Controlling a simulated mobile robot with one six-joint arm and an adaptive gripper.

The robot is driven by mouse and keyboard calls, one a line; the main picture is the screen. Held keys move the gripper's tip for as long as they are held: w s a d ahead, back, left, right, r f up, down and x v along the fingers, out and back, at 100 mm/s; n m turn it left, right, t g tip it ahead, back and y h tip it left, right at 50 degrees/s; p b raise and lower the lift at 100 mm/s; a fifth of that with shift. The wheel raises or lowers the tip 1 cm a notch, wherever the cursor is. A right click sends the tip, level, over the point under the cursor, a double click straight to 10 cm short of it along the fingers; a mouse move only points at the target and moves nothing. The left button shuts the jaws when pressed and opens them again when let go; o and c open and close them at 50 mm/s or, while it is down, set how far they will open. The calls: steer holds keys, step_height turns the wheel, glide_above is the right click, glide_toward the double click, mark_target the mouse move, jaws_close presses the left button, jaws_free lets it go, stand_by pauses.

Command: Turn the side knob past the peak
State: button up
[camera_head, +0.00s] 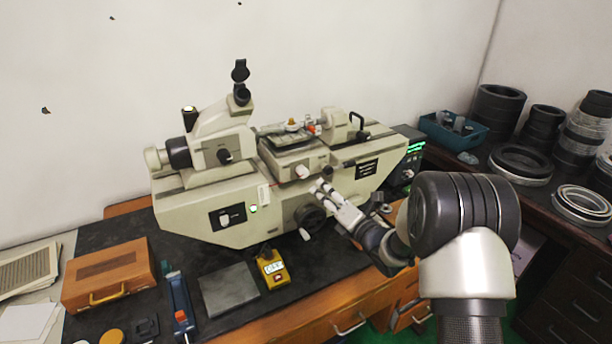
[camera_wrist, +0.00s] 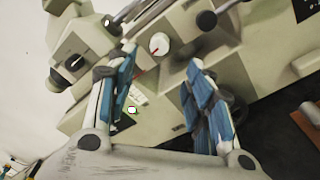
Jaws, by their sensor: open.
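A cream measuring machine (camera_head: 182,207) stands on the dark bench top. A small white round knob (camera_head: 302,172) sticks out of its front face, and it also shows in the wrist view (camera_wrist: 159,44) with a short red mark at its lower left. My gripper (camera_head: 319,186) is just in front of this knob, slightly below and right of it in the head view. In the wrist view my open gripper (camera_wrist: 161,60) has its blue-padded fingers apart, with the knob between and beyond their tips. No contact with the knob shows.
A dark handwheel (camera_head: 310,217) sits below my gripper. A yellow digital meter (camera_head: 271,268), a grey plate (camera_head: 229,290) and an orange case (camera_head: 108,275) lie in front of the machine. Dark bearing rings (camera_head: 497,108) and a teal bin (camera_head: 440,134) stand on the right bench.

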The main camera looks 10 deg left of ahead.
mark_target(305, 174)
steer(key=x, duration=1.1)
steer(key=shift+w+a+b, duration=0.15)
steer(key=shift+w+b, duration=0.05)
steer(key=shift+b, duration=0.15)
steer(key=c, duration=1)
